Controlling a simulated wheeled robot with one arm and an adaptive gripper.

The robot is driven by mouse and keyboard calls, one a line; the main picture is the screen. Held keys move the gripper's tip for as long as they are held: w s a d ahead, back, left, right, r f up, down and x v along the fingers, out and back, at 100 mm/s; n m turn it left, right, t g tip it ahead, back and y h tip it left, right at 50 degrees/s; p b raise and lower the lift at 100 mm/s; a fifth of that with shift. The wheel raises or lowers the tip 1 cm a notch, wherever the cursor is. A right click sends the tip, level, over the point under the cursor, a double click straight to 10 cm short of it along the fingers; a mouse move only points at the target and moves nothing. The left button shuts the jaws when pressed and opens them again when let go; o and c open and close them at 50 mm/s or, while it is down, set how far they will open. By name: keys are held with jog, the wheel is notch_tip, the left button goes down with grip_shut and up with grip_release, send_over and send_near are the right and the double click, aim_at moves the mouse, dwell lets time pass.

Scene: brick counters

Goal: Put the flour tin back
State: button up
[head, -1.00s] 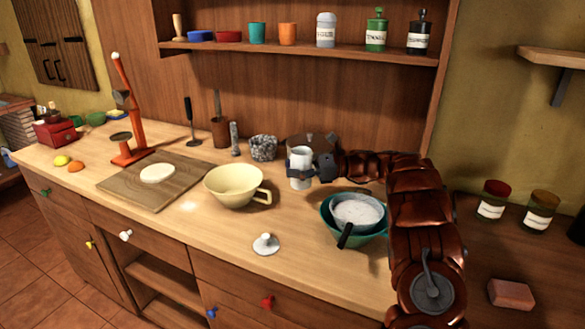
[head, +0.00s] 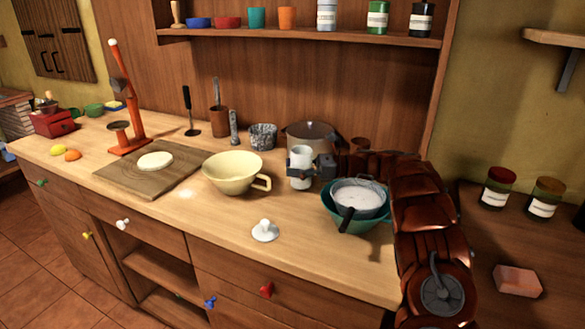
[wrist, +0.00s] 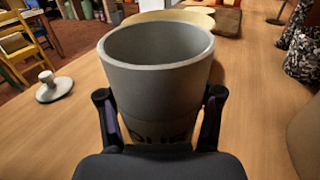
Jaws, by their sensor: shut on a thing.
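The flour tin is a pale grey-white, open-topped cylinder (head: 300,155) in the head view. In the wrist view the tin (wrist: 155,75) fills the middle, with part of dark lettering on its near side. My gripper (head: 301,170) is shut around the tin's sides; its dark fingers (wrist: 160,118) show left and right of it. I cannot tell whether the tin's base touches the counter. A white knobbed lid (head: 265,231) lies on the counter in front; it also shows in the wrist view (wrist: 54,87).
A wall shelf (head: 300,33) holds cups, bowls and several labelled tins. A cream handled bowl (head: 232,174) stands left of the tin. A teal bowl (head: 345,221) bearing a sieve of white powder (head: 360,197) is at right. Counter around the lid is clear.

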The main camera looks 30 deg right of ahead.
aim_at(293, 150)
jog(key=shift+f, duration=0.65)
jog(key=o, duration=1.6)
jog(key=shift+r, duration=0.15)
jog(key=shift+r, duration=4.85)
